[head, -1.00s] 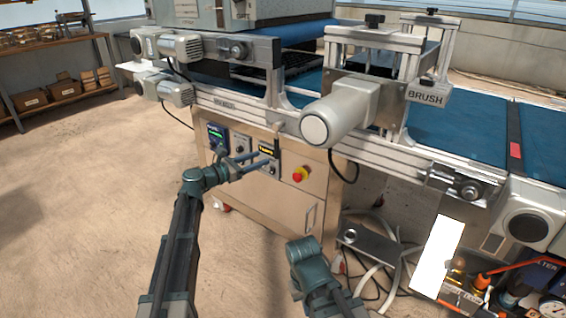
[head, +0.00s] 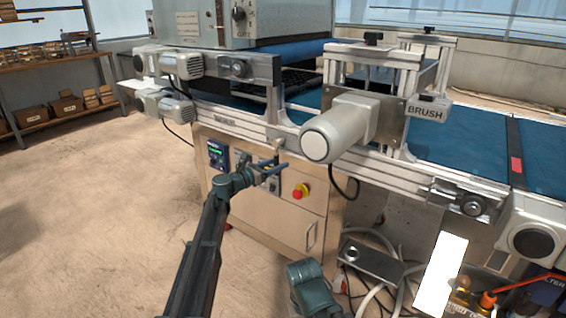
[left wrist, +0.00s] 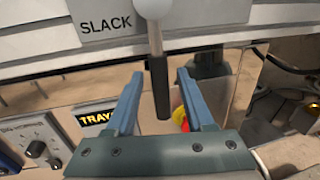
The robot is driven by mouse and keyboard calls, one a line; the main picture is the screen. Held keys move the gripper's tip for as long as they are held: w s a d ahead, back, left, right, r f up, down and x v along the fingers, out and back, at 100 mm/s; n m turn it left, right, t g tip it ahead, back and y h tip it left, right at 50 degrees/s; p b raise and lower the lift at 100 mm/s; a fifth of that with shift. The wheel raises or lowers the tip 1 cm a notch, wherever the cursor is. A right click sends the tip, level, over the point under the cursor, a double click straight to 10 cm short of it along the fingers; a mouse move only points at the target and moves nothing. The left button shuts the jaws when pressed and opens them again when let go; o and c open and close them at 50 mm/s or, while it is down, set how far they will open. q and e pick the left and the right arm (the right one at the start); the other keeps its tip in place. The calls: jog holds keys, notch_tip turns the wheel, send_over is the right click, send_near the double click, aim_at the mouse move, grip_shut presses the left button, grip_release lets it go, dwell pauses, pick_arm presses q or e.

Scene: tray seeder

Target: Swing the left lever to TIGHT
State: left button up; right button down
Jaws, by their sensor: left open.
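The left lever shows in the left wrist view as a rounded light knob-like hub with a metal stem and a black grip (left wrist: 159,85), hanging about straight down. A SLACK label (left wrist: 105,24) is on the rail left of its hub. My left gripper (left wrist: 160,76) is open, and the black grip appears between its two fingers with a gap on each side. I cannot tell how deep the grip lies between them. In the head view my left gripper (head: 275,165) is at the lever (head: 277,149), just below the rail. No TIGHT label is readable. My right gripper is out of view.
Behind the lever is a cabinet with a red emergency button (head: 300,191), a green-lit display (head: 217,154) and a TRAY display (left wrist: 97,119). The BRUSH unit's motor (head: 338,130) juts out to the right. Hoses and a metal box (head: 371,257) lie below.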

pick_arm(q)
jog(key=shift+x, duration=1.4)
grip_shut()
dwell(0.5)
